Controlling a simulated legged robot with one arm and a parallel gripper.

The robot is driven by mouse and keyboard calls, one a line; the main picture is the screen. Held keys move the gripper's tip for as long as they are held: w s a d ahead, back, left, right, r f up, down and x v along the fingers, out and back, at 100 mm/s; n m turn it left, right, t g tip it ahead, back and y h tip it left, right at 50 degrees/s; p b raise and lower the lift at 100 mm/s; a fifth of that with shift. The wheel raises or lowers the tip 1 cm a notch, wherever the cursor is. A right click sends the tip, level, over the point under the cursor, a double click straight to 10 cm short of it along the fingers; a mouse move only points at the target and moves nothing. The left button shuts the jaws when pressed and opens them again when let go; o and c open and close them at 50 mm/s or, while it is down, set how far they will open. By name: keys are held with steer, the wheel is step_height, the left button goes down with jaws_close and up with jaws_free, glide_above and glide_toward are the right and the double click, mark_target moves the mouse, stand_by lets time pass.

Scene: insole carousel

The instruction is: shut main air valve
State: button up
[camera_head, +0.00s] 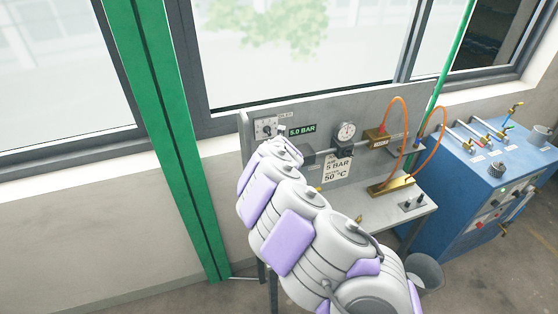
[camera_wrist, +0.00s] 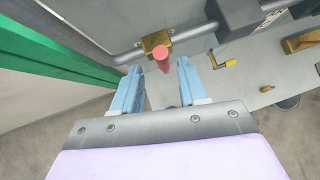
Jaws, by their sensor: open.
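In the wrist view, a brass valve body (camera_wrist: 156,40) sits on the grey air pipe. Its red handle (camera_wrist: 162,58) sticks out towards the camera, at the gap between my fingertips. My gripper (camera_wrist: 160,66) is open, with one blue finger on each side of the handle's line. No contact with the handle shows, and I cannot tell the exact depth between them. In the head view my arm (camera_head: 300,222) reaches to the grey bench panel and hides the valve and most of the gripper.
A yellow lever (camera_wrist: 226,61) is right of the valve. The head view shows a 5.0 BAR display (camera_head: 302,130), a gauge (camera_head: 346,131), orange hoses (camera_head: 402,125) and a blue cabinet (camera_head: 463,190). A green post (camera_head: 165,130) stands left of the arm.

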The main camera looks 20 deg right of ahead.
steer(key=b+v, duration=0.1)
steer(key=v, duration=1.1)
steer(key=shift+b, duration=0.4)
steer(key=shift+a+r, duration=0.1)
